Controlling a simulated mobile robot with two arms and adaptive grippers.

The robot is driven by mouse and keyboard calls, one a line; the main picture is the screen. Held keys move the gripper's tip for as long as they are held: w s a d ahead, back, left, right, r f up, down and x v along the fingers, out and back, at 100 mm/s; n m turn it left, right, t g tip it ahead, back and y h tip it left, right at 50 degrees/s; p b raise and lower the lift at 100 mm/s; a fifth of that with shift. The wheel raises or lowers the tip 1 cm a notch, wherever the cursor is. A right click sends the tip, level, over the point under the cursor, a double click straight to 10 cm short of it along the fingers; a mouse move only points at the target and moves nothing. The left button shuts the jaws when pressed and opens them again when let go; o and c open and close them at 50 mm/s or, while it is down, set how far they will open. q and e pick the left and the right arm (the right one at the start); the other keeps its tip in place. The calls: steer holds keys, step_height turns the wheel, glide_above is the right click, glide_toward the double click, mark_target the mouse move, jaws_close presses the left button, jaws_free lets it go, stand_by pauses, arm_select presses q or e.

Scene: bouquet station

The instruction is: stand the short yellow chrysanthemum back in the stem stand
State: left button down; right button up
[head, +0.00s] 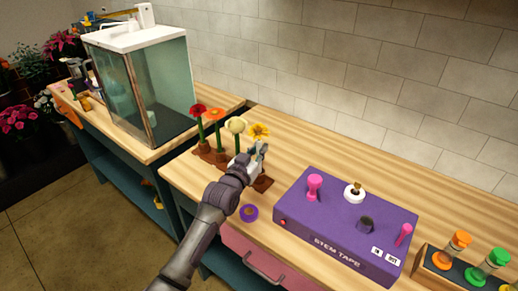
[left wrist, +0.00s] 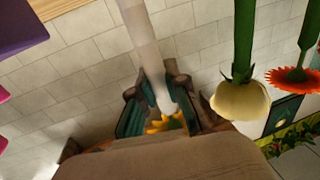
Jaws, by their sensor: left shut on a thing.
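The yellow chrysanthemum (head: 259,131) is upright at the right end of the flower row. My left gripper (head: 260,152) is shut on it just below the bloom. In the left wrist view the yellow petals (left wrist: 165,123) show between the teal fingers (left wrist: 160,112), with a thick pale stem (left wrist: 142,38) running up the picture. The brown stem stand (head: 264,183) lies under the gripper. My gripper and arm hide the stem's lower end, so I cannot tell whether it is seated. My right gripper is not in view.
A red (head: 197,110), an orange (head: 215,114) and a cream flower (head: 237,125) stand close on the left. The purple stem tape box (head: 320,225) stands to the right. Bare table lies behind the stand.

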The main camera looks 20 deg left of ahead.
arm_select(q)
steer(key=shift+f, duration=0.45)
stand_by(0.4)
steer(key=c, duration=0.5)
jaws_free()
steer(key=shift+c, duration=0.2)
steer(key=s+a+p, duration=0.1)
steer(key=s+p, duration=0.4)
steer(key=s, duration=0.4)
steer(key=shift+a, duration=0.2)
stand_by(0.6)
stand_by(0.6)
